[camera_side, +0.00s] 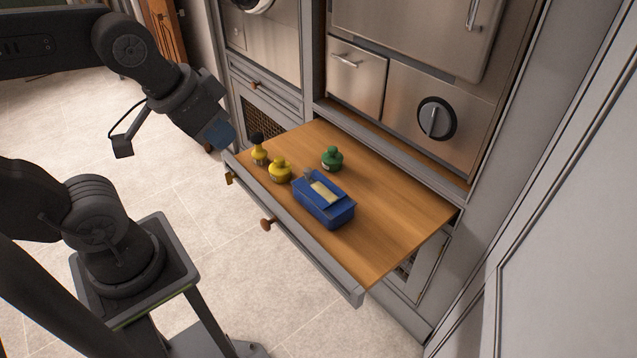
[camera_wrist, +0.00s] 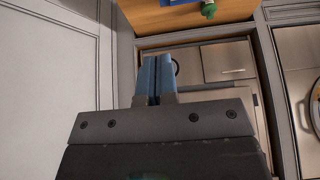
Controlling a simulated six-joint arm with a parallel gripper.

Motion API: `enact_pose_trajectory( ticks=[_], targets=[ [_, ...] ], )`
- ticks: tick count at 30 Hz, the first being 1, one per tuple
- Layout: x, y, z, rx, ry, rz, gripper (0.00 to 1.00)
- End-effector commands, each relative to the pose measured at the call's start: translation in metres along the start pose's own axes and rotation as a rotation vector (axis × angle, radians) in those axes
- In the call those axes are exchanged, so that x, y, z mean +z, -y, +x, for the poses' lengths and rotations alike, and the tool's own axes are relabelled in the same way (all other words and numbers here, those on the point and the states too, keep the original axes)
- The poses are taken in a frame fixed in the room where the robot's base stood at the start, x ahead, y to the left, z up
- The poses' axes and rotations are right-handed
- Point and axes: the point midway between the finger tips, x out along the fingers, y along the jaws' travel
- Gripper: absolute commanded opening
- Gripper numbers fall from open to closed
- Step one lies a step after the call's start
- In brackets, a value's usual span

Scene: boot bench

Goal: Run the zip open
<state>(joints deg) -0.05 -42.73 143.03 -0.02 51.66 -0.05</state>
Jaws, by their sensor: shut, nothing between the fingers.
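A blue box-like case (camera_side: 323,204) with a pale yellow patch on its top lies on the wooden pull-out board (camera_side: 400,215). A small greyish bit shows at its upper left end. I cannot make out a zip or its pull. A blue edge of what looks like the case shows at the top of the wrist view (camera_wrist: 182,2). My gripper (camera_side: 219,136) is in the air at the board's left end, well apart from the case. In the wrist view its two blue fingers (camera_wrist: 156,78) are together and empty.
A yellow bottle with a black top (camera_side: 259,151), a round yellow pot (camera_side: 280,170) and a green pot (camera_side: 332,158) stand left of and behind the case. The board's grey front edge has a round knob (camera_side: 267,224). The board's right part is bare. Steel-fronted cabinets rise behind.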

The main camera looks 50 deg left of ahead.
Motion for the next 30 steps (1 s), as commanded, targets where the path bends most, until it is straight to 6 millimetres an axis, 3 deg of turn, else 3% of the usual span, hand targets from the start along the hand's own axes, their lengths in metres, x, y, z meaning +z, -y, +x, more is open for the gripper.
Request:
enact_pose_trajectory(
  ticks=[5, 14, 21, 25, 30],
  targets=[
    [-0.028, 0.006, 0.001, -0.006, 0.054, -0.06, 0.0],
    [-0.125, 0.039, 0.033, -0.025, 0.251, -0.295, 0.0],
    [-0.186, 0.083, 0.094, -0.038, 0.41, -0.489, 0.0],
    [-0.207, 0.112, 0.137, -0.044, 0.496, -0.595, 0.0],
    [-0.218, 0.152, 0.201, -0.049, 0.606, -0.732, 0.0]
  ],
)
